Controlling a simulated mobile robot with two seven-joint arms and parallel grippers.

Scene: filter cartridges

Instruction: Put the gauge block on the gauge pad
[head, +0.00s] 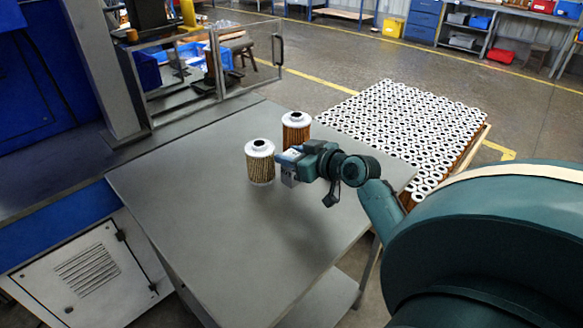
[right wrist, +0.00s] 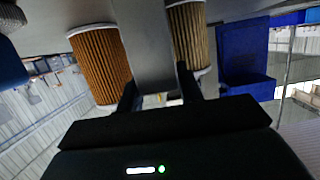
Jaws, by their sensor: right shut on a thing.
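My right gripper (head: 287,170) is above the grey table, just right of the pale filter cartridge, with its fingers pointing left. In the right wrist view a small light patch (right wrist: 155,100) shows between the two dark fingers. I cannot make out a gauge pad in either view. My left gripper is not in view.
A pale pleated cartridge (head: 260,163) and an orange-brown one (head: 296,129) stand upright on the grey table (head: 190,215), close to my gripper. The table's front and left are bare. A pallet of many white-topped cartridges (head: 400,125) stands beyond its right edge.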

